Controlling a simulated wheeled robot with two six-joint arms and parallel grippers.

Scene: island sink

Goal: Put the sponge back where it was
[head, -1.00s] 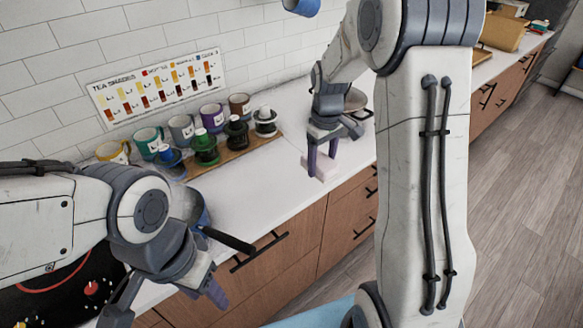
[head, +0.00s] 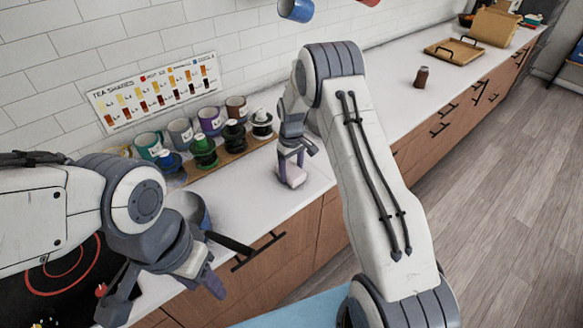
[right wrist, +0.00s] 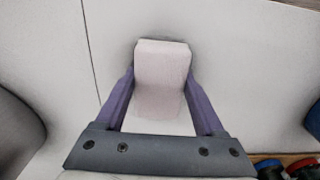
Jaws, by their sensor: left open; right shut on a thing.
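The pale pink sponge (head: 292,176) is at the white countertop, between the fingers of my right gripper (head: 292,165). In the right wrist view the sponge (right wrist: 161,75) stands between the two purple fingers of the gripper (right wrist: 160,88), which is shut on it. A dark shadow borders its far end; I cannot tell whether it touches the counter. My left gripper (head: 165,290) is open and empty at the lower left, in front of the counter edge near a dark-handled pot.
A wooden rack with mugs and capped jars (head: 204,150) stands left of the sponge by the wall. A blue pot (head: 197,208) is near my left arm. A brown bottle (head: 421,77) and a wooden tray (head: 453,51) stand farther right. The counter between is mostly clear.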

